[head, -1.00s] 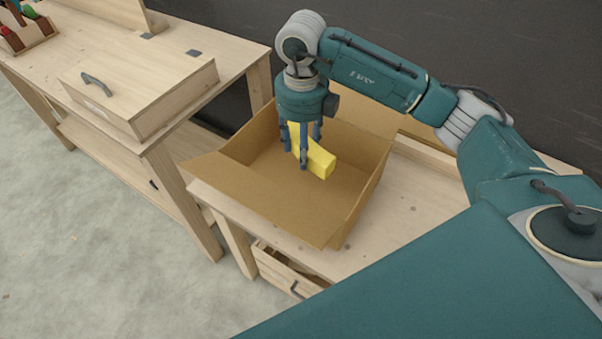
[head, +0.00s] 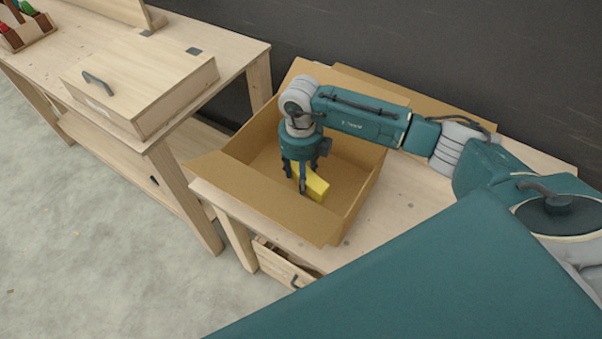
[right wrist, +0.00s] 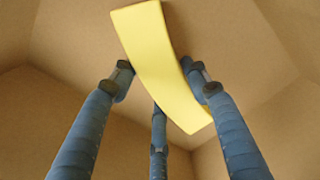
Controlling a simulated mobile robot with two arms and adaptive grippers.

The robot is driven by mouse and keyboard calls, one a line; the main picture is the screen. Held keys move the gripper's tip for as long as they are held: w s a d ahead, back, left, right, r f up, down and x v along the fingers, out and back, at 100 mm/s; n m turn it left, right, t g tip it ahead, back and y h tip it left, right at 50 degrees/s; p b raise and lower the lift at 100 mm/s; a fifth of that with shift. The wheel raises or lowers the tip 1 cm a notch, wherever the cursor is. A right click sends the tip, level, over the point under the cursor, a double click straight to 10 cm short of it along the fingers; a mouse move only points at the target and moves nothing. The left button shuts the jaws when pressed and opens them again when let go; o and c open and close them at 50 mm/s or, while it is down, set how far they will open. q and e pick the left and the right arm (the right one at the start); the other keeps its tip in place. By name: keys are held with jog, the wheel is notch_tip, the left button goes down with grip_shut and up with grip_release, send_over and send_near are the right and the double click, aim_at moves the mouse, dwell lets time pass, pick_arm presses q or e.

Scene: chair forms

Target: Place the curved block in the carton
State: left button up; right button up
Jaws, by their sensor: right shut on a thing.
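The yellow curved block (head: 316,186) is inside the open cardboard carton (head: 338,225), low between its walls. My right gripper (head: 303,181) points down into the carton and is shut on the block. In the right wrist view the curved block (right wrist: 155,62) lies between the blue fingers of the right gripper (right wrist: 160,85), with the carton's inside (right wrist: 60,40) all round. Whether the block touches the carton floor cannot be told. My left gripper is not in view.
The carton stands on a wooden table (head: 400,200) with its flaps open. A second wooden table to the left bears a lidded wooden box (head: 140,75) with a dark handle. A drawer (head: 280,265) sits under the carton's table. A dark wall is behind.

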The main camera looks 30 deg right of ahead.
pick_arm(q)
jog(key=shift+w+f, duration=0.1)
pick_arm(e)
jog(key=shift+f, duration=0.1)
jog(key=o, duration=0.8)
jog(key=shift+f, duration=0.1)
jog(key=o, duration=0.5)
jog(key=shift+c, duration=0.2)
jog(key=shift+r, duration=0.35)
notch_tip(320, 180, up, 11)
jog(key=b, duration=0.3)
jog(key=shift+f, duration=0.15)
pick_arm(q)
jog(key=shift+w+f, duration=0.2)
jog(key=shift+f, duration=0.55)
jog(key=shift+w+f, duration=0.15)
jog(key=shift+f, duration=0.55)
pick_arm(e)
jog(key=shift+r, duration=0.5)
